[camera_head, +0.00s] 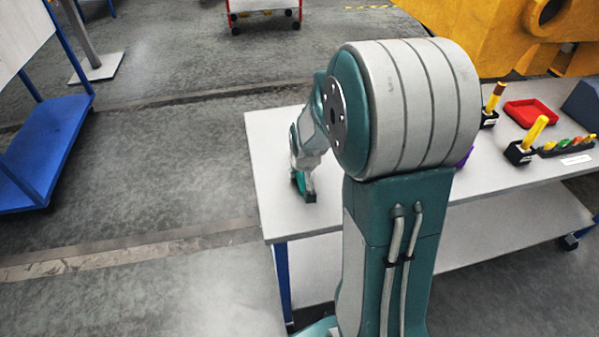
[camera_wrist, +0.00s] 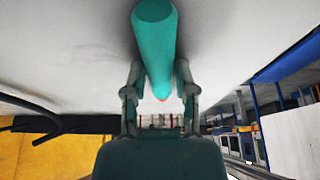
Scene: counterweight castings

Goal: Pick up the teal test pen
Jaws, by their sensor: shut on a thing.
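The teal test pen (camera_wrist: 155,45) shows in the wrist view as a thick teal rod that runs from the top edge down between the fingers, with a small reddish tip. My gripper (camera_wrist: 160,92) is shut on it, one finger on each side. In the head view my gripper (camera_head: 304,188) is low over the left end of the white table (camera_head: 275,205). A teal patch shows there, but I cannot tell pen from gripper. Whether the pen touches the table is unclear.
On the table's right stand two black holders with yellow handles (camera_head: 530,138), a red tray (camera_head: 530,112), a rack of small coloured items (camera_head: 568,147) and a dark box (camera_head: 583,103). A purple thing (camera_head: 466,157) is partly behind my arm. A yellow casting (camera_head: 500,35) stands behind.

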